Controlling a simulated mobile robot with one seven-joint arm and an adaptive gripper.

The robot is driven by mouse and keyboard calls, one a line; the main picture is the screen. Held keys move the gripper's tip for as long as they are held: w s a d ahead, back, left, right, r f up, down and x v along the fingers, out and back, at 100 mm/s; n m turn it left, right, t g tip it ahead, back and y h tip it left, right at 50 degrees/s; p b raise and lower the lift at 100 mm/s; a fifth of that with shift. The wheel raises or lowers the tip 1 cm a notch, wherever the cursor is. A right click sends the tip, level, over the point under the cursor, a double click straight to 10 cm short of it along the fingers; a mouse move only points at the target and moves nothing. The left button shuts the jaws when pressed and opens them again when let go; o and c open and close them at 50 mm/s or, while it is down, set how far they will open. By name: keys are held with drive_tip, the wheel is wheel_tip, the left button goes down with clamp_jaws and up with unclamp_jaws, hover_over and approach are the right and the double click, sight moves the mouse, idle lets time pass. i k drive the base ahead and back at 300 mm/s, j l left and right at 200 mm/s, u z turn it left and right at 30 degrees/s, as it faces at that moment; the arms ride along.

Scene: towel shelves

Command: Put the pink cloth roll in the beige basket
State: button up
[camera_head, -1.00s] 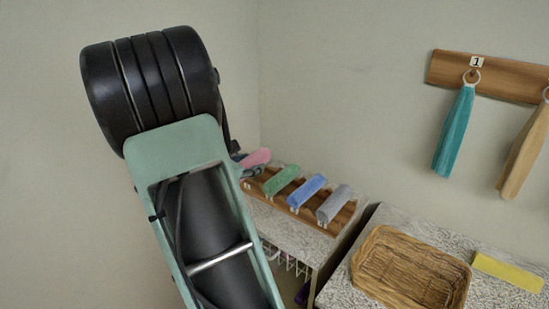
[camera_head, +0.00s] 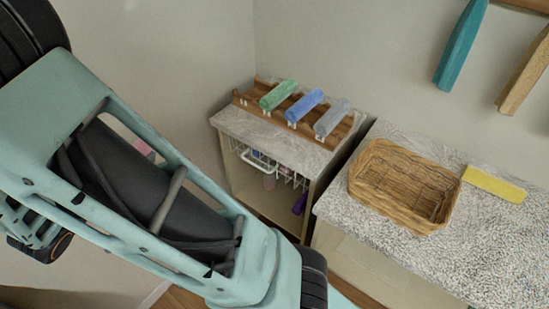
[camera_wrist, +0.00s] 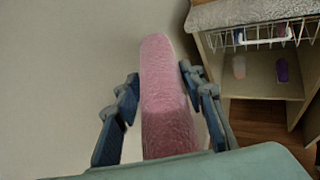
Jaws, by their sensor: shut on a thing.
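The pink cloth roll (camera_wrist: 163,100) is held between the fingers of my gripper (camera_wrist: 160,78) in the wrist view, with its long side pointing away from the camera. The fingers are on either side of it, and it hangs clear of the shelf. In the head view my arm hides most of the gripper; a small pink patch shows through a gap in the arm, and I cannot tell for sure that it is the roll. The beige wicker basket (camera_head: 392,211) stands upright and empty on the speckled counter at the right, well away from my arm's upper part.
A wooden rack (camera_head: 246,101) holds a green roll (camera_head: 279,95), a blue roll (camera_head: 304,105) and a grey roll (camera_head: 332,118). A yellow cloth (camera_head: 494,184) lies right of the basket. A teal towel (camera_head: 461,45) and a tan towel (camera_head: 526,75) hang above. A wire basket (camera_head: 262,163) sits under the rack.

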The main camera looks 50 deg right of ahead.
sight(401, 188)
drive_tip(key=i+z, duration=0.15)
drive_tip(key=z, duration=0.3)
drive_tip(key=i+j+z, duration=0.1)
drive_tip(key=z, duration=0.3)
drive_tip(key=i+j+z, duration=0.1)
drive_tip(key=z, duration=0.35)
drive_tip(key=i+j+z, duration=0.15)
drive_tip(key=z, duration=0.25)
drive_tip(key=j+z, duration=0.15)
drive_tip(key=z, duration=0.3)
drive_tip(key=i+j+z, duration=0.1)
drive_tip(key=z, duration=0.3)
drive_tip(key=j, duration=0.1)
